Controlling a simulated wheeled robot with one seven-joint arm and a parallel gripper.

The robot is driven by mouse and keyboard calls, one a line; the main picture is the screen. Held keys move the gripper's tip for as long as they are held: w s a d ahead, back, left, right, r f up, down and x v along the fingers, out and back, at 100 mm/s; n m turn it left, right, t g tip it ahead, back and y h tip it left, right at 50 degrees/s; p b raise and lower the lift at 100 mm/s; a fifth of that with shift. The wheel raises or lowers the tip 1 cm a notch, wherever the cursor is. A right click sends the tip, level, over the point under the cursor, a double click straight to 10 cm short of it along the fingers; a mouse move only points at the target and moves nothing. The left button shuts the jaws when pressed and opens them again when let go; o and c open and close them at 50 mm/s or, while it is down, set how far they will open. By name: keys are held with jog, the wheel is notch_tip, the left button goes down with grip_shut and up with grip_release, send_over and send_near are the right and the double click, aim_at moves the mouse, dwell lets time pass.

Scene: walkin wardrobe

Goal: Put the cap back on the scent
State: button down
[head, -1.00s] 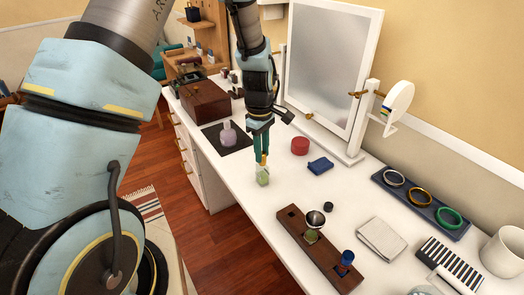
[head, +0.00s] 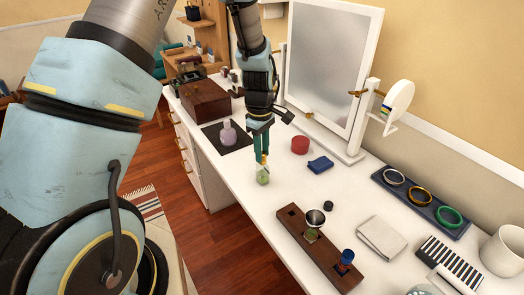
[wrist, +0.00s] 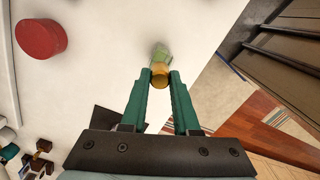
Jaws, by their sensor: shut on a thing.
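The green scent bottle (head: 262,176) stands on the white table near its left edge. My gripper (head: 262,156) is right above it, pointing down, with its green fingers shut on a gold cap (wrist: 159,79). In the wrist view the cap sits between my fingertips and overlaps the green bottle (wrist: 161,54) just beyond it. The cap is at the bottle's top; I cannot tell whether it touches or is seated. The bottle's neck is hidden by the cap and fingers.
A lilac bottle (head: 228,134) stands on a dark mat behind. A red round box (head: 300,145) and blue cloth-like item (head: 320,164) lie to the right. A wooden holder (head: 293,226) with several items and a small black cap (head: 328,205) are nearer. The mirror (head: 330,65) stands behind.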

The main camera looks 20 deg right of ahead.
dwell(0.4)
jog(key=shift+c, duration=0.5)
grip_release()
jog(key=shift+r+p, duration=2.75)
jog(key=shift+r, duration=0.75)
grip_shut()
